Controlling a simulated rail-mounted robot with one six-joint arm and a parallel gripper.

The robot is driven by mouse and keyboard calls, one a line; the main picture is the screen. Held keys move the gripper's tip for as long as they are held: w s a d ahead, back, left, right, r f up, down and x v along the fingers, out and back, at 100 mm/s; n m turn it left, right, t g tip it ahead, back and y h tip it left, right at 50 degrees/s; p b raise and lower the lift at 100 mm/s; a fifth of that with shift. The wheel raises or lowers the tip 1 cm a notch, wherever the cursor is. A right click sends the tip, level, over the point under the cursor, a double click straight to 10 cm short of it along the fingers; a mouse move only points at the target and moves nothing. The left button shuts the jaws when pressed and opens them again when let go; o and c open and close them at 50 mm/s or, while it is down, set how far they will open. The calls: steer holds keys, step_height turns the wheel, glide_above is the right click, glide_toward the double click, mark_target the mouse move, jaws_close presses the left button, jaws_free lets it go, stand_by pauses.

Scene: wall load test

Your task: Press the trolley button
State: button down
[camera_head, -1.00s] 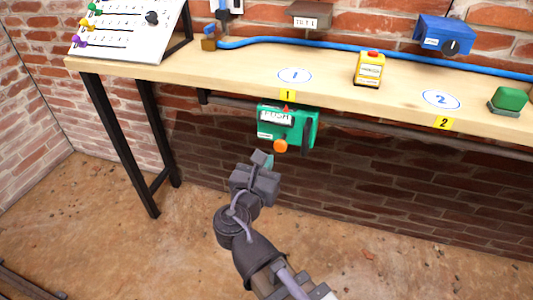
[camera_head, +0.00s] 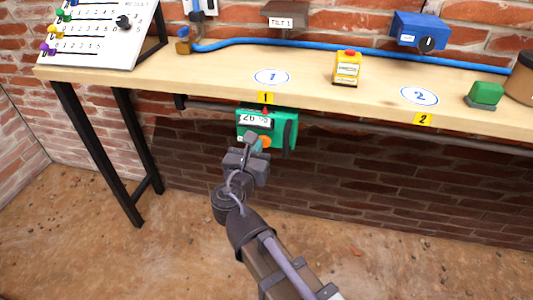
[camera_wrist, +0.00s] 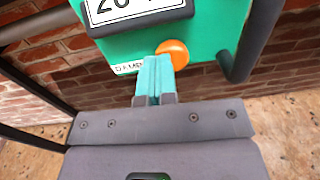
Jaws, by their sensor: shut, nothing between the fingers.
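The green trolley (camera_head: 278,130) hangs at the rail under the bench edge, below the yellow 1 tag. It has a white display (camera_head: 255,120) with dark digits, cut off at the top of the wrist view. Its round orange button (camera_wrist: 173,52) is low on its face; in the head view the button (camera_head: 265,141) is partly covered by my gripper. My gripper (camera_head: 253,139) is shut and empty. In the wrist view its teal fingertips (camera_wrist: 154,62) are just below and left of the button, overlapping its lower edge. I cannot tell whether they touch it.
On the bench (camera_head: 205,75) stand a yellow box with a red button (camera_head: 347,68), a green block (camera_head: 485,94) and a slider panel (camera_head: 95,32). A dark rail (camera_head: 350,118) runs below the bench edge. The floor in front is clear.

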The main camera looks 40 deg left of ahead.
steer(key=shift+w+a, duration=0.1)
steer(key=shift+w, duration=0.05)
steer(key=v, duration=1.4)
stand_by(0.4)
